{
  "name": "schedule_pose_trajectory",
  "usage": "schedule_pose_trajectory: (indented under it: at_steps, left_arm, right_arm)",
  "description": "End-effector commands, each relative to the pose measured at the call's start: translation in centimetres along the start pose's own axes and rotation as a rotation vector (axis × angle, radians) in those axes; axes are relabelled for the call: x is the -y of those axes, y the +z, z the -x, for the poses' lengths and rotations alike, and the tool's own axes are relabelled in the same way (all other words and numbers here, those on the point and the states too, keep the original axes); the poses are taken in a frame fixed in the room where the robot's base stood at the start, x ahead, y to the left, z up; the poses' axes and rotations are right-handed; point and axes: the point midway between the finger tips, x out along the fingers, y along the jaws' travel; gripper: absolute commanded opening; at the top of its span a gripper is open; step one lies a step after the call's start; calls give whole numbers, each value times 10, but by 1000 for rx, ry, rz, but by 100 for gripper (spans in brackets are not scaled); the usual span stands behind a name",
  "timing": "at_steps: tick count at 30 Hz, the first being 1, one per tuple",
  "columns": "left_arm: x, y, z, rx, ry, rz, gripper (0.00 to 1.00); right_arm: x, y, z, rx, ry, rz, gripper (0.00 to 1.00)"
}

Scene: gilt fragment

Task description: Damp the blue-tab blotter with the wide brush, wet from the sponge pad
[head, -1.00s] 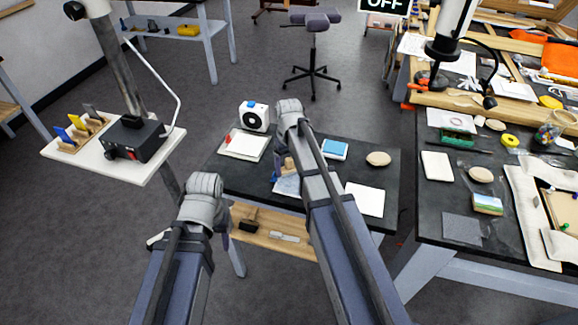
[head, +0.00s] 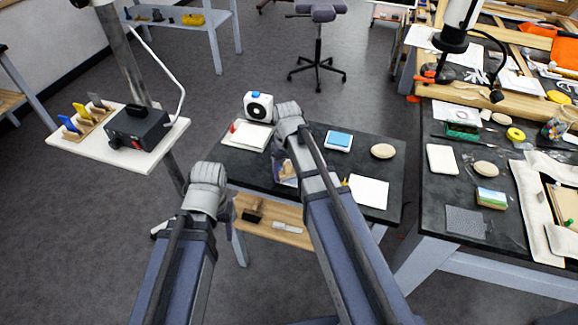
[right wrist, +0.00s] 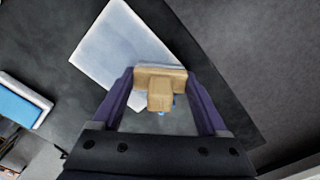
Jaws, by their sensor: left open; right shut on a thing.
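My right gripper (right wrist: 163,110) is shut on the wide brush (right wrist: 160,77), a tan wooden block with a stub, over the dark table. A pale sheet (right wrist: 118,42) lies below and past the brush in the right wrist view. A small blue spot shows beside the brush; I cannot tell whether it is the blue tab. A bluish-white patch shows under my right arm in the head view, mostly hidden. The blue sponge pad (head: 339,140) in its white tray lies right of the gripper. My left gripper (head: 160,230) is open, low at left, mostly hidden by its arm.
A white sheet (head: 369,191) lies at the table's right front, another (head: 250,135) at left with a red tab. A white box (head: 258,105) and an oval stone (head: 383,151) stand nearby. A cluttered bench is at right; a stand with a black device (head: 137,130) is left.

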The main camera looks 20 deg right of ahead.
Motion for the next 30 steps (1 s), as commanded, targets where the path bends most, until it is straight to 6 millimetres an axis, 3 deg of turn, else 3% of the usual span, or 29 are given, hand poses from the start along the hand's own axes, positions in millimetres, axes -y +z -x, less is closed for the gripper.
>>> schedule_pose_trajectory:
  at_steps: [4, 11, 30]
  left_arm:
    - [0, 0, -1, 0, 0, 0, 59]
    - [0, 0, -1, 0, 0, 0, 59]
    - [0, 0, 2, 0, 0, 0, 59]
  right_arm:
    - [9, 11, -1, 1, -1, 1, 32]
    - [11, 12, -1, 2, -2, 0, 32]
    - [-16, -19, 2, 1, 0, 0, 32]
